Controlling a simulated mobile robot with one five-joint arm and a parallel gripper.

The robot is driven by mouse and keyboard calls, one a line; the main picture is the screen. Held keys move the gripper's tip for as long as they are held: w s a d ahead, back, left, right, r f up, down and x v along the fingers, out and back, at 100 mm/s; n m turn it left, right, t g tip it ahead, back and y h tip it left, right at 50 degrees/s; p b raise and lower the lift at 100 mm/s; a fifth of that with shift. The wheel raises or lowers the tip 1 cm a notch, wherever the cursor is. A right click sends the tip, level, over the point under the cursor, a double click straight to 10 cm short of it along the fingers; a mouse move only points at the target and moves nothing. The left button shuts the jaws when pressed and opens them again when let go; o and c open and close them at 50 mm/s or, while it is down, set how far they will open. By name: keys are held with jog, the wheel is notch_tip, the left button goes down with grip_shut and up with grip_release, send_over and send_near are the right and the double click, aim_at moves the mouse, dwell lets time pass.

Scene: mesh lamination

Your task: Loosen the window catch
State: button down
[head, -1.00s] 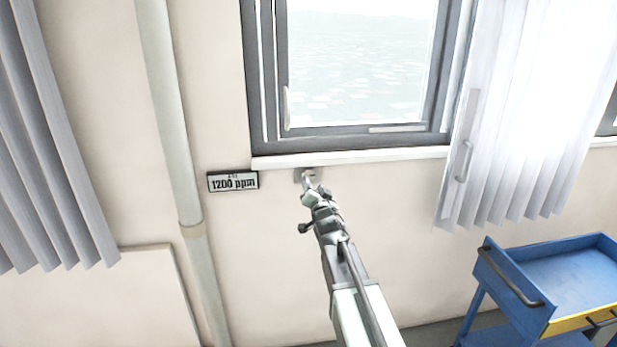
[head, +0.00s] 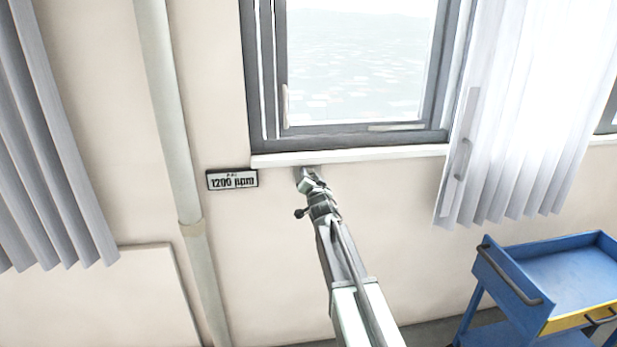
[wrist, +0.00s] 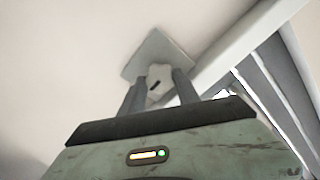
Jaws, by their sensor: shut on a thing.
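The window catch shows in the wrist view as a pale knob (wrist: 158,74) with a dark slot, on a square grey plate (wrist: 148,52) fixed to the wall. In the head view the plate (head: 298,174) sits just under the window sill, mostly covered by my gripper (head: 308,178). In the wrist view my gripper's two grey fingers (wrist: 158,88) stand on either side of the knob and are shut on it. The fingers hide the knob's sides. The window (head: 355,65) is above, with a slim pale handle (head: 285,105) at its left side.
A white sill (head: 350,155) runs directly above the plate. A sign (head: 232,179) hangs to the left, beside a vertical pipe (head: 166,110). Blinds hang at left (head: 50,130) and right (head: 510,120). A blue cart (head: 545,285) stands at lower right.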

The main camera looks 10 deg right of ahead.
jog(key=shift+n, duration=0.3)
jog(key=n, duration=0.3)
jog(key=shift+n, duration=6.3)
jog(key=c, duration=1.2)
grip_release()
jog(key=shift+a, duration=0.1)
jog(key=shift+o, duration=0.2)
